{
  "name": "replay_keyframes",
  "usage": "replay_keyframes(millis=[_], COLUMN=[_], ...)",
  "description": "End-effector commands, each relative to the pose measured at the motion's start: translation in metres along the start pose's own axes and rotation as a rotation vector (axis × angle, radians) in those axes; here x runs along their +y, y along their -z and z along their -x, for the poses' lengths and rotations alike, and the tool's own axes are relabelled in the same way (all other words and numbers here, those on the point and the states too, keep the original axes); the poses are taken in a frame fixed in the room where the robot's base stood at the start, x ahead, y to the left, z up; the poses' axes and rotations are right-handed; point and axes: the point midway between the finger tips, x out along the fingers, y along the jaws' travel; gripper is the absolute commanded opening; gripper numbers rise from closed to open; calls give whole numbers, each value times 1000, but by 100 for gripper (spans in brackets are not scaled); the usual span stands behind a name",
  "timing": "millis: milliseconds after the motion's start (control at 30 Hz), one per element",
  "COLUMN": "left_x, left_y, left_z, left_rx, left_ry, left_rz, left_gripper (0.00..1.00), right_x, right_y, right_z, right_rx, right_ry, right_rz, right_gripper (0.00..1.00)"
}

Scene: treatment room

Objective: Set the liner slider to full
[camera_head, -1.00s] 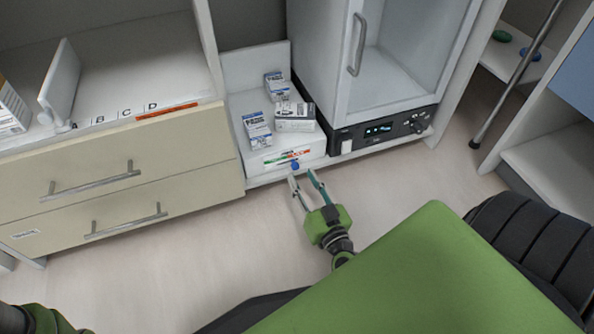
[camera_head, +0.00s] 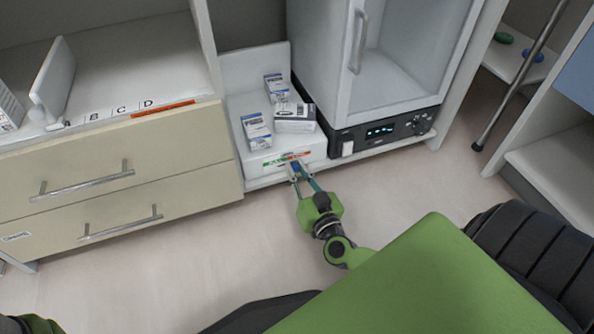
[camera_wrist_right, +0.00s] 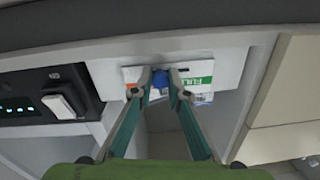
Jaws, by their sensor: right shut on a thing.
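The liner slider is on the front of a low white dispenser (camera_head: 308,148) and has a blue knob (camera_wrist_right: 160,82). Its label strip (camera_head: 270,163) has a green end at the left and a red end at the right. In the right wrist view the green end reads "FULL" (camera_wrist_right: 201,80) and lies to the right of the knob. My right gripper (camera_head: 296,170) reaches up from below and is shut on the blue knob, one fingertip on each side. The fingers partly hide the strip. My left gripper is out of view; only a green part of my left arm shows at the bottom left.
Several small boxes (camera_head: 256,131) stand on the dispenser. A glass-door cabinet (camera_head: 392,75) with a dark control panel (camera_head: 395,130) is to its right. Drawers with bar handles (camera_head: 125,226) are to its left. The floor in front is clear.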

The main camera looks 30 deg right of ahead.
Motion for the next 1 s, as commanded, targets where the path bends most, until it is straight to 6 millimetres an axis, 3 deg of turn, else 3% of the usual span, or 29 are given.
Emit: replay_keyframes(millis=[333, 667, 700, 767, 1000], left_x=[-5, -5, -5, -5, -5], left_y=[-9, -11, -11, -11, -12], left_z=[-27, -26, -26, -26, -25], left_rx=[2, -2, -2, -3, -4], left_ry=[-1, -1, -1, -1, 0], left_rz=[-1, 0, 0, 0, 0], left_gripper=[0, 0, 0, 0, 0], right_x=[-39, -46, -46, -46, -44], right_y=[-5, -9, -9, -9, -8], right_z=[-1, 0, 0, 0, -1], right_rx=[-5, -5, -5, -6, -3], right_ry=[0, 8, 9, 9, 4], right_rz=[-2, -2, -2, -2, -1], right_gripper=[0, 0, 20, 32, 32])
